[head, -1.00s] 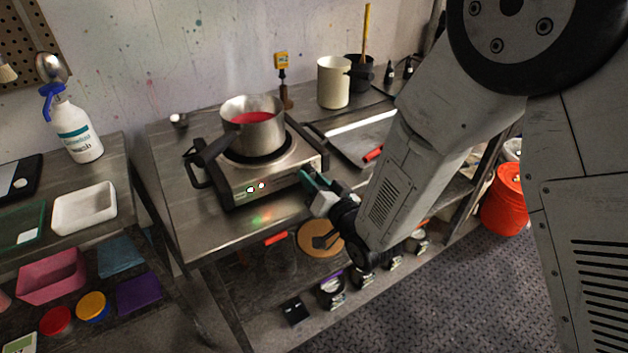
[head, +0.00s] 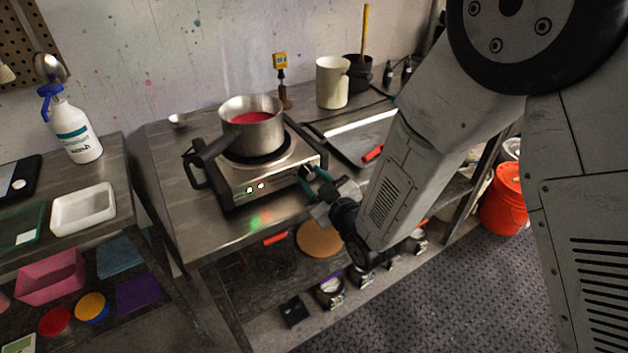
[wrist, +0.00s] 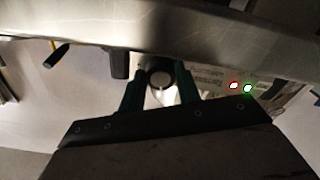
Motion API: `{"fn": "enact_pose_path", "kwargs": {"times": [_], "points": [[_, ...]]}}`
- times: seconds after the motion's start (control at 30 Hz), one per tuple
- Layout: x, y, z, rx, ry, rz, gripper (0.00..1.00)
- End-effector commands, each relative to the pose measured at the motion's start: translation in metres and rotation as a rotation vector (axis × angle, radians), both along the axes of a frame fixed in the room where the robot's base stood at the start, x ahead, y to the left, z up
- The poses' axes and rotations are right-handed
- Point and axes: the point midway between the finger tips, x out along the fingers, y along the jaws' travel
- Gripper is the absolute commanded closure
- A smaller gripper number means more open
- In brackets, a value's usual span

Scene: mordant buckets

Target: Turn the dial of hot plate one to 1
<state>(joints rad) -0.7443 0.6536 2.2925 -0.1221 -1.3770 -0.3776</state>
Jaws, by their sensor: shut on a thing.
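The hot plate (head: 236,184) is a steel box on the bench with a pan of red liquid (head: 252,120) on top. Its front has two small lights, one red-rimmed and one green-rimmed. They also show in the wrist view. The dial (head: 306,171) is a dark knob at the right of the front. In the wrist view the round dial end (wrist: 160,77) sits between the two green fingers. My gripper (head: 312,180) is shut on the dial from the front, one finger on each side. The dial's marks and pointer cannot be read.
A shallow tray (head: 350,150) and a red-handled tool (head: 373,153) lie right of the hot plate. A cream pitcher (head: 332,84) stands behind. A bottle (head: 74,130) is on the left bench. Bare bench lies in front of the hot plate.

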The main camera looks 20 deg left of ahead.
Motion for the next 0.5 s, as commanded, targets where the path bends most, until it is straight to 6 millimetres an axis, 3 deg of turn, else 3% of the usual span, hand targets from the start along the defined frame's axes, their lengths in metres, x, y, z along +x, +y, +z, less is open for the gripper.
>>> {"fn": "enact_pose_path", "kwargs": {"times": [0.5], "points": [[0.0005, -0.001, 0.0004, -0.306, -0.357, 0.001, 0.9]]}}
